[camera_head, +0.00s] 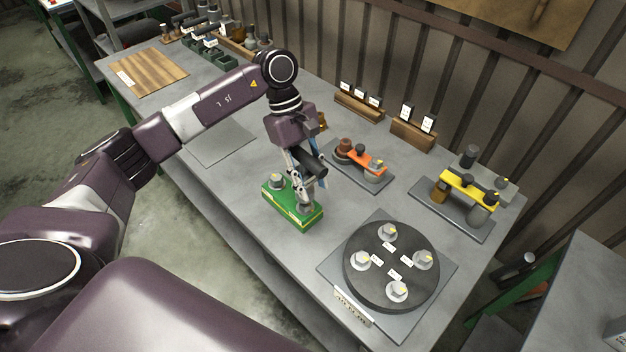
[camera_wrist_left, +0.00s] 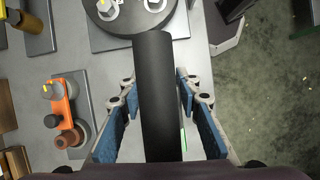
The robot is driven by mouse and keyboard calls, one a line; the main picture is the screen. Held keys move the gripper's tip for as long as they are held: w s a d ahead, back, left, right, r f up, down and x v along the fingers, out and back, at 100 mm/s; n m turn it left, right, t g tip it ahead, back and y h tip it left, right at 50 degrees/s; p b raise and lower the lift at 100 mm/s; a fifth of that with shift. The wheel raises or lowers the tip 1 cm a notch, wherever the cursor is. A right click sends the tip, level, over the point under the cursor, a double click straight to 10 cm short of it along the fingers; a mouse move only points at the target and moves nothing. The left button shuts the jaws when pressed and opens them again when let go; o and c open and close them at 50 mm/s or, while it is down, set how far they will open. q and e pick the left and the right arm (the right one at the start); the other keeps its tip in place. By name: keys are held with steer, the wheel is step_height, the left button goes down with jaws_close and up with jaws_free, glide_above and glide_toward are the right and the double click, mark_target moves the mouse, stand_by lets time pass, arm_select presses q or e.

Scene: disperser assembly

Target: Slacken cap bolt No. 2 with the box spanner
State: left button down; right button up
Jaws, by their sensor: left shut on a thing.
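The round dark cap (camera_head: 350,285) lies on a grey plate at the front right, with several bolts (camera_head: 397,291) standing on it, each with a yellow mark. Small white labels lie between the bolts; I cannot read which is No. 2. My left gripper (camera_head: 304,186) is over the green block (camera_head: 292,218), left of the cap and apart from it. It is shut on a black cylinder (camera_head: 312,164), seemingly the box spanner. The cylinder (camera_wrist_left: 158,100) lies between the blue finger pads in the left wrist view. Its working end is not clear. My right gripper is out of view.
An orange-bar assembly (camera_head: 362,155) and a yellow-bar assembly (camera_head: 466,190) stand on plates behind the cap. Wooden card holders (camera_head: 412,135) line the back edge. A wooden board (camera_head: 150,72) lies far left. The bench between the green block and cap is clear.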

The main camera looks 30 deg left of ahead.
mark_target(305, 205)
arm_select(q)
steer(key=m+b, duration=0.2)
steer(key=f+m+g+y+b, duration=0.1)
steer(key=m+b, duration=0.1)
steer(key=m+g+b, duration=0.1)
steer(key=m+b, duration=0.1)
steer(key=shift+s+a+f+b, duration=0.15)
steer(key=shift+s+a+b, duration=0.2)
steer(key=shift+s+b, duration=0.05)
steer(key=shift+s+a+r+m+y, duration=0.1)
steer(key=shift+r+m+y, duration=0.15)
steer(key=shift+m+y, duration=0.25)
steer(key=shift+s+a+m+p, duration=0.2)
steer(key=shift+m+p, duration=0.2)
steer(key=shift+m, duration=0.6)
steer(key=shift+f, duration=0.1)
steer(key=shift+b, duration=0.3)
steer(key=shift+f+b, duration=0.35)
steer(key=shift+f, duration=0.05)
steer(key=shift+f+b, duration=1.3)
steer(key=shift+b, duration=0.15)
steer(key=shift+r, duration=0.1)
steer(key=shift+d+n, duration=0.1)
steer(key=shift+n, duration=0.3)
